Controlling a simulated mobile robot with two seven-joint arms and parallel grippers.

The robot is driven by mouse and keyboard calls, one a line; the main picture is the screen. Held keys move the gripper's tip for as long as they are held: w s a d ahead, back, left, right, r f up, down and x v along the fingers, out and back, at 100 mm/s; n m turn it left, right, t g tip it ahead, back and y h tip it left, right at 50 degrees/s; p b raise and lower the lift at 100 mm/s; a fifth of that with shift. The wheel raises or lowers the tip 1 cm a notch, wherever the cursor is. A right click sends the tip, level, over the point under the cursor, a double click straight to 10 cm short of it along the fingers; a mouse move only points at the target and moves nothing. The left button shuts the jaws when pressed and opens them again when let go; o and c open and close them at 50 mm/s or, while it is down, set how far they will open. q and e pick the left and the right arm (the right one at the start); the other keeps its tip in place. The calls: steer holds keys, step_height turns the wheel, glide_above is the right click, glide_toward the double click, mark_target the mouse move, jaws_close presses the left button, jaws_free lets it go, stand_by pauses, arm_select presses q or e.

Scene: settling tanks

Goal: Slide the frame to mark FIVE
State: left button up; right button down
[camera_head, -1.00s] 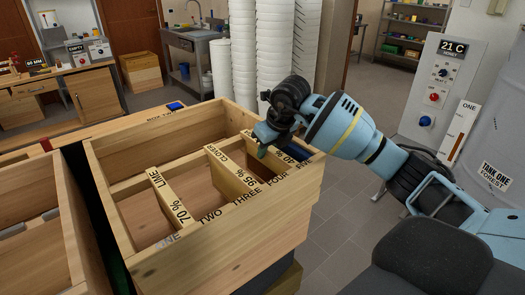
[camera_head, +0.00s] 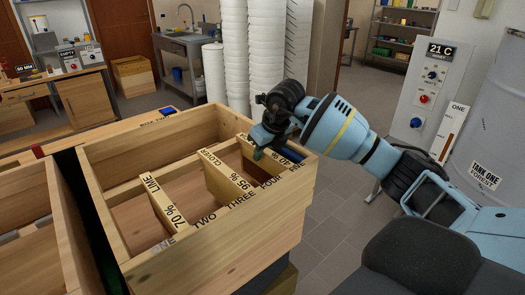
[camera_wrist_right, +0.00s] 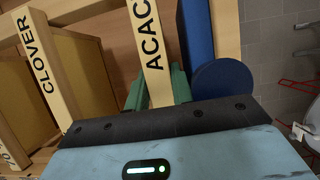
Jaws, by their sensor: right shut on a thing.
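The open wooden box (camera_head: 215,225) has marks ONE to FIVE along its near rim; ONE is partly cut by glare. The acacia frame's top bar (camera_wrist_right: 148,40) is between the green fingers of my right gripper (camera_wrist_right: 158,88), which is shut on it. In the head view my right gripper (camera_head: 262,143) is over the box's right part, and the frame's near end is near FOUR. The clover frame (camera_head: 228,176) stands to its left, near THREE. The lime frame (camera_head: 163,200) stands further left, between ONE and TWO. My left gripper is out of view.
A blue piece (camera_head: 289,154) lies at the box's right end near FIVE; a blue bar and disc (camera_wrist_right: 218,80) show beside the acacia frame in the wrist view. Another wooden box (camera_head: 32,240) stands to the left. White stacks (camera_head: 250,60) rise behind.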

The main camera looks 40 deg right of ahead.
steer(key=shift+d+r, duration=0.25)
steer(key=shift+d, duration=0.2)
steer(key=c, duration=1.2)
jaws_free()
steer(key=shift+r, duration=0.1)
steer(key=shift+o, duration=0.3)
steer(key=shift+r, duration=0.65)
steer(key=v, duration=0.5)
steer(key=shift+s+a+r, duration=0.1)
steer(key=shift+a, duration=0.2)
steer(key=shift+s+r, duration=0.2)
steer(key=shift+r, duration=0.25)
steer(key=shift+s+r, duration=0.1)
steer(key=shift+r, duration=0.1)
steer(key=shift+s, duration=0.1)
